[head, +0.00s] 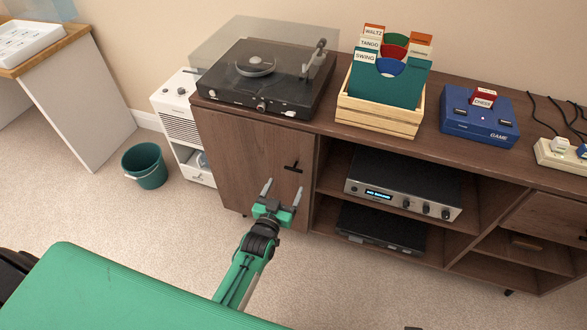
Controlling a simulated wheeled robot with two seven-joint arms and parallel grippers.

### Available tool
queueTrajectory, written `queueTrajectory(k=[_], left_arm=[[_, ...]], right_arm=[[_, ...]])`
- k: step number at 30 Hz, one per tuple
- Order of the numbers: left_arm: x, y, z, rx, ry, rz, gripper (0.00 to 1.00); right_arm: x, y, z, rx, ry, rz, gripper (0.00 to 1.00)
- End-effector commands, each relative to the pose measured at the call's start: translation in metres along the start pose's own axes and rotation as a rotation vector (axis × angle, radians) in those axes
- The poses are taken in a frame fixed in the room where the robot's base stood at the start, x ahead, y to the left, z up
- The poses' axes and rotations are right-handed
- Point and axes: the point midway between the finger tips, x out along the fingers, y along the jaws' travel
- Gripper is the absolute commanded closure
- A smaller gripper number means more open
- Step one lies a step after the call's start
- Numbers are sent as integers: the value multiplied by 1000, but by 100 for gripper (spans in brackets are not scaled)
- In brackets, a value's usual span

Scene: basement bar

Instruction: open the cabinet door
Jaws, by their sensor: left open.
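The cabinet door (240,155) is the flat brown wooden front at the left end of the low sideboard, and it looks shut. A small black handle (293,167) sits near its right edge, by the open shelves. My left gripper (282,188) is open in front of the lower right part of the door. Its fingers point up and away from me, with the fingertips just below the handle in the picture. I see nothing between the fingers, and I cannot tell whether they touch the door. My right gripper is not in view.
A turntable (230,86), a wooden crate of record sleeves (375,119) and a blue game box (480,125) stand on the sideboard. A receiver (395,187) sits on the open shelf. A white unit (177,110) and green bucket (147,170) stand left of the door. Carpet before it is clear.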

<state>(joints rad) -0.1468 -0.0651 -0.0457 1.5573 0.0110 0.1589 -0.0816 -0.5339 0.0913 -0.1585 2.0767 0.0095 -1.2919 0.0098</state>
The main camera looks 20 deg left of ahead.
Motion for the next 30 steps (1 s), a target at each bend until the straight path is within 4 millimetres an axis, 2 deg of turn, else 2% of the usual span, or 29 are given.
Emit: queueTrajectory(k=[1,9,15,21,29,30], left_arm=[[10,0,0,0,1,0,24],[57,0,0,0,1,0,24],[80,0,1,0,0,0,24],[89,0,1,0,-1,0,24],[89,0,1,0,-1,0,24],[89,0,1,0,-1,0,31]], right_arm=[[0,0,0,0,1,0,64],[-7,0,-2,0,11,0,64],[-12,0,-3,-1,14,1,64],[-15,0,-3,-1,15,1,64],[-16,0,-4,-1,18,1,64],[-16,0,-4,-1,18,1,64]])
